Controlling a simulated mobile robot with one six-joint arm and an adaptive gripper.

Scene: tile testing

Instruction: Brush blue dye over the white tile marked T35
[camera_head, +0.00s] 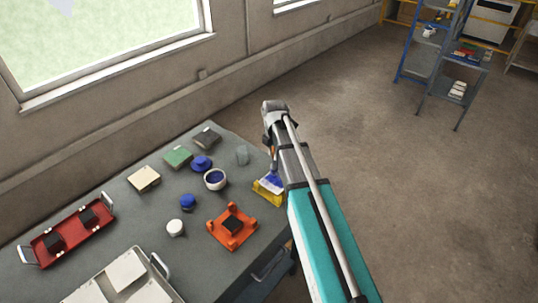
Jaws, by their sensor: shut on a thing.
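A white tile (268,187) lies on a yellow holder (266,197) at the table's right edge. Blue shows on its upper right part; its marking is too small to read. My gripper (272,148) is above the tile's far side, partly hidden by my own arm. It is shut on what looks like a brush (274,159), whose lower end is close to the blue on the tile. I cannot tell whether the bristles touch it. An open white pot (215,179) with dark blue inside stands left of the tile. A blue lid (201,163) lies behind the pot.
An orange fixture (226,240) holding a black block stands in front. A blue-topped jar (188,202), a white jar (175,228) and a clear cup (242,155) stand nearby. Green (178,156), cream (144,179) and dark blocks lie behind. Red (78,255) and metal trays are left.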

